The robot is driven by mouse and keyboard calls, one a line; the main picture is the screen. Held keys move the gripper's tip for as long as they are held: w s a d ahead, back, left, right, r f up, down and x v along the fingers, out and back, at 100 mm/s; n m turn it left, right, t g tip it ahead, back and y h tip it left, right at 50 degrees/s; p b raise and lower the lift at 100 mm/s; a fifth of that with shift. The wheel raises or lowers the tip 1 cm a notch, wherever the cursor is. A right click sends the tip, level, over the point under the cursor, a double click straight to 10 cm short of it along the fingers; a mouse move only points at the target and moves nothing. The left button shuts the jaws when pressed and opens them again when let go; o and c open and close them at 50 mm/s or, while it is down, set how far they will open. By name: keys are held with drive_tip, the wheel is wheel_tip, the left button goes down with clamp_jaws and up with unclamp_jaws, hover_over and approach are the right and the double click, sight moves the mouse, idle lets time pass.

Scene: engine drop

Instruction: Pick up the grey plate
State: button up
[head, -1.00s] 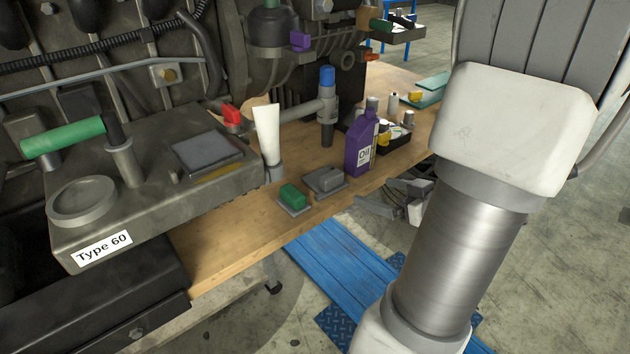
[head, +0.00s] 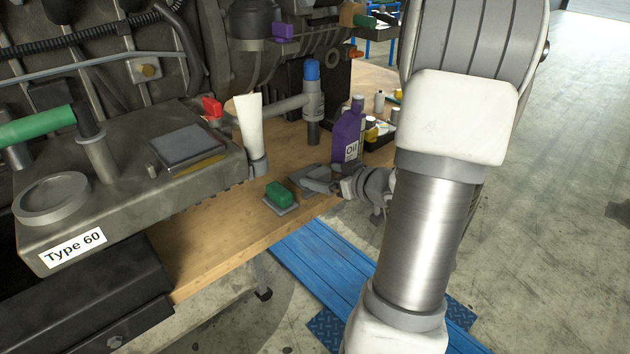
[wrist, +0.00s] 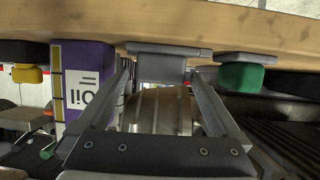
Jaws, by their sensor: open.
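The grey plate (head: 303,187) lies on the wooden bench and carries a grey block-shaped grip; my gripper partly hides it in the head view. In the wrist view, which is upside down, the plate (wrist: 165,49) shows with its grip (wrist: 160,69) at the fingertips, between the two fingers. My gripper (head: 326,182) is open and reaches in from the right over the bench edge, low at the plate. It also shows in the wrist view (wrist: 161,78), with a finger on either side of the grip. I cannot tell whether the fingers touch it.
A green block on a small grey base (head: 279,195) stands close left of the plate. A purple oil bottle (head: 347,140) stands just behind my gripper. A white tube (head: 250,132) and the Type 60 block (head: 120,205) are further left. Bare bench (head: 205,250) lies in front.

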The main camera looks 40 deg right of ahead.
drive_tip(key=x, duration=0.3)
drive_tip(key=shift+w+b, duration=0.2)
drive_tip(key=shift+b, duration=0.15)
clamp_jaws()
